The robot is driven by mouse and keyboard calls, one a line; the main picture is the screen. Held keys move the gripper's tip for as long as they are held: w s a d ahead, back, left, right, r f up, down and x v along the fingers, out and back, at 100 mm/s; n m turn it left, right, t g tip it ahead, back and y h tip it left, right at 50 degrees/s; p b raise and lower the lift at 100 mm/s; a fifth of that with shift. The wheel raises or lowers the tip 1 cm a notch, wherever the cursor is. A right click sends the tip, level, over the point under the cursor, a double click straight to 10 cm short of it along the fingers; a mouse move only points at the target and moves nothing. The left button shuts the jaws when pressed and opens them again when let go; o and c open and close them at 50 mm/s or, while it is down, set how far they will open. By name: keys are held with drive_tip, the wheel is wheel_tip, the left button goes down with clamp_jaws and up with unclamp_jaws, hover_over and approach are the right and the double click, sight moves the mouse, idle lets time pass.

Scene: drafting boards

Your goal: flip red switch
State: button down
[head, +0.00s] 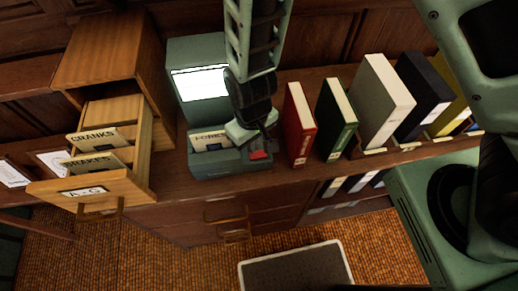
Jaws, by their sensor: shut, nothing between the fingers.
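My gripper (257,143) points down just above and behind the red switch, over the right part of the box. It is shut and empty. Its tips are small and partly lost against the dark box, so I cannot tell whether they touch the switch.
An open wooden drawer (120,190) with card tabs juts out at left. A red book (298,125), a green book (336,120) and several thicker binders stand right of the box. Bare desk top (178,185) shows beside the box.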

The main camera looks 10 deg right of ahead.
sight(252, 158)
wheel_tip(252, 158, up, 4)
drive_tip(key=p, duration=0.3)
drive_tip(key=shift+r, duration=0.1)
drive_tip(key=shift+a, duration=0.1)
idle(0.5)
drive_tip(key=s+d+r+n+b, duration=0.2)
drive_tip(key=s+d+r+b, duration=0.5)
drive_tip(key=s+b, duration=0.4)
drive_tip(key=d+b, duration=0.1)
drive_tip(key=b, duration=0.3)
drive_tip(key=shift+s+d+r+y, duration=0.15)
drive_tip(key=shift+r+y, duration=0.05)
drive_tip(key=shift+y, duration=0.1)
